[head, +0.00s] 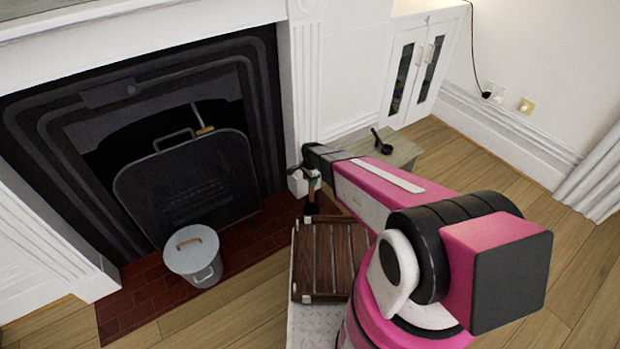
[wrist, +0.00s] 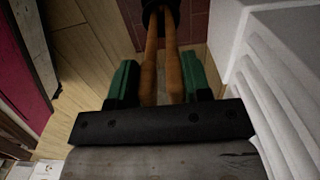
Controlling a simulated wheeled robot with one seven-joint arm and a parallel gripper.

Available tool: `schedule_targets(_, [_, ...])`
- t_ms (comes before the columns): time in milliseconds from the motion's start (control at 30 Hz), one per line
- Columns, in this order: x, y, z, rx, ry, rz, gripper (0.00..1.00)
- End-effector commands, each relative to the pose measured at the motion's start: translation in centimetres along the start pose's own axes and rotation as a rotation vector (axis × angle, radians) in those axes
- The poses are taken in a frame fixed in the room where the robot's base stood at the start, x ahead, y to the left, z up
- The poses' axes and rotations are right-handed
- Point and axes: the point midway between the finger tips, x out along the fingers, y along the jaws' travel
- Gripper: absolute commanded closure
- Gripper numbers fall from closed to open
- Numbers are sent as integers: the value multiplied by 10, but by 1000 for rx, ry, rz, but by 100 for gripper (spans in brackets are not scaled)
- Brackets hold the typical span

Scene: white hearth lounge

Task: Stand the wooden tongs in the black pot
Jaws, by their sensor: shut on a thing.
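My gripper (wrist: 160,85) has green fingers on either side of the two wooden legs of the tongs (wrist: 149,75) and is shut on them. The tongs run away from the gripper toward a black piece at the top of the wrist view; I cannot tell if it is part of the tongs or something beyond. In the head view my gripper (head: 312,180) is small, beside the fireplace's right pillar. A dark shape (head: 327,203) shows just below it, behind the slatted crate; I cannot tell whether this is the black pot.
A brown slatted wooden crate (head: 325,258) stands in front of my arm. A grey lidded bucket (head: 193,258) stands on the red brick hearth (head: 150,300) before a black fire screen (head: 190,185). A black ladle (head: 381,143) lies on a low wooden table (head: 405,152). Floor at right is clear.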

Motion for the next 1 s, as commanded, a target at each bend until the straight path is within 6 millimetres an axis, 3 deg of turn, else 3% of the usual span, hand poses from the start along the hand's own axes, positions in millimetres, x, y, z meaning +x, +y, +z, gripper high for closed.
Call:
schedule_targets(400, [3,0,0,0,0,0,81])
schedule_targets(433, [3,0,0,0,0,0,46])
schedule_targets(500, [3,0,0,0,0,0,26])
schedule_targets(833, [0,0,0,0,0,0,26])
schedule_targets(1000, [-19,2,0,0,1,-2,26])
